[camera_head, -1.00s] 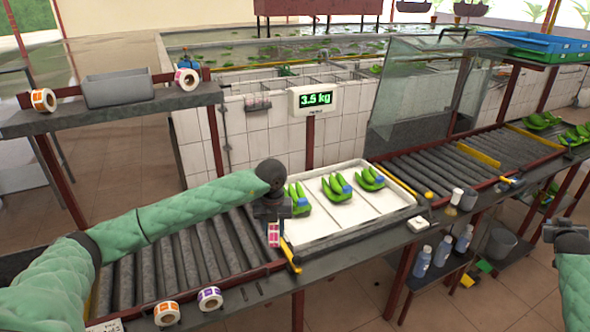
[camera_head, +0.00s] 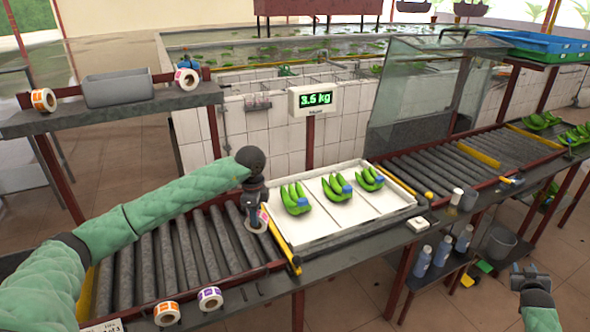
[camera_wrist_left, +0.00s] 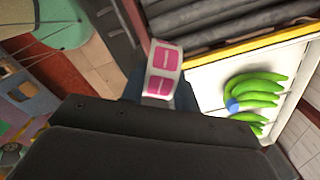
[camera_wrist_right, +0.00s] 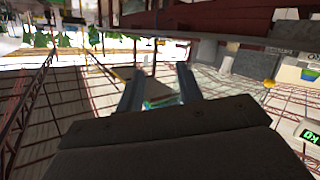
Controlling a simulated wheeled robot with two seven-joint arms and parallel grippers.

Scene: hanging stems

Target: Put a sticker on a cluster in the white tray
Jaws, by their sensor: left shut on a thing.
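The white tray (camera_head: 352,223) on the roller line holds three green banana clusters in a row, the left cluster (camera_head: 295,199), the middle cluster (camera_head: 337,187) and the right cluster (camera_head: 369,179), each with a blue piece on it. My left gripper (camera_head: 256,213) is shut on a white sticker roll (camera_wrist_left: 164,68) with pink labels, above the rollers at the tray's left edge. In the left wrist view, one cluster (camera_wrist_left: 257,89) lies right of the roll, apart from it. My right gripper (camera_head: 530,278) is open and empty, far right of the tray.
Two more sticker rolls, orange (camera_head: 167,313) and purple (camera_head: 210,298), stand on the front ledge. A shelf at the left holds a grey bin (camera_head: 119,88) and further rolls. A scale display (camera_head: 314,99) reads 3.5 kg behind the tray.

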